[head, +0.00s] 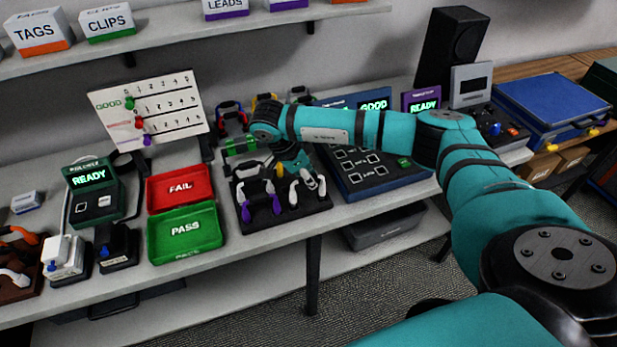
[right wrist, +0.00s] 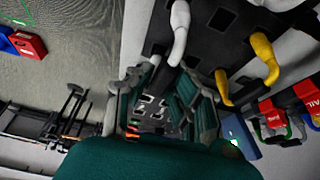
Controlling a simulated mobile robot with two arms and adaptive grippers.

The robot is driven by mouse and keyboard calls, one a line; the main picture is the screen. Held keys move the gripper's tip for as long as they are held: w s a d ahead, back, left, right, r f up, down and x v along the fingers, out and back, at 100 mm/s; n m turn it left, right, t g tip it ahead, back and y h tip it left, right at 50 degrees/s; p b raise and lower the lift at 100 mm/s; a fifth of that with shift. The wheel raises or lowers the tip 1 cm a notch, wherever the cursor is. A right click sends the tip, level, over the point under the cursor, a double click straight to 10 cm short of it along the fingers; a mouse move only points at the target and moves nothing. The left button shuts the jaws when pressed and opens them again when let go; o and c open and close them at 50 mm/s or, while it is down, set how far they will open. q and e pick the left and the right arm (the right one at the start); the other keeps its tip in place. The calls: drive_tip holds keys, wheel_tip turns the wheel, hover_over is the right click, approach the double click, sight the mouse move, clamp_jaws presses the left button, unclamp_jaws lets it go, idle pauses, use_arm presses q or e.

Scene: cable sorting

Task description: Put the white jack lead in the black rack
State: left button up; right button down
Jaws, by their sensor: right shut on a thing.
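The black rack (head: 283,219) lies on the bench, right of the green PASS tray. The white jack lead (head: 294,193) is at the rack's right part, with its white ends pointing down. My right gripper (head: 294,166) is above it, shut on it; the fingers partly hide it. In the right wrist view, the white lead (right wrist: 180,37) runs down by my right gripper (right wrist: 160,98). I cannot tell whether its plugs are fully seated. My left gripper is not in view.
A red FAIL tray (head: 180,187) and green PASS tray (head: 186,233) are left of the rack. A blue tester (head: 375,172) stands close on its right. Red leads (head: 231,117) and a yellow lead (right wrist: 262,58) are behind. A shelf (head: 180,36) runs above.

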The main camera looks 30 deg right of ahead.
drive_tip(key=shift+w+f+b, duration=0.1)
drive_tip(key=shift+f+b, duration=0.8)
drive_tip(key=shift+b, duration=0.1)
idle(1.2)
drive_tip(key=c, duration=0.6)
unclamp_jaws()
drive_tip(key=shift+r+p, duration=2.5)
drive_tip(key=shift+r, duration=1.55)
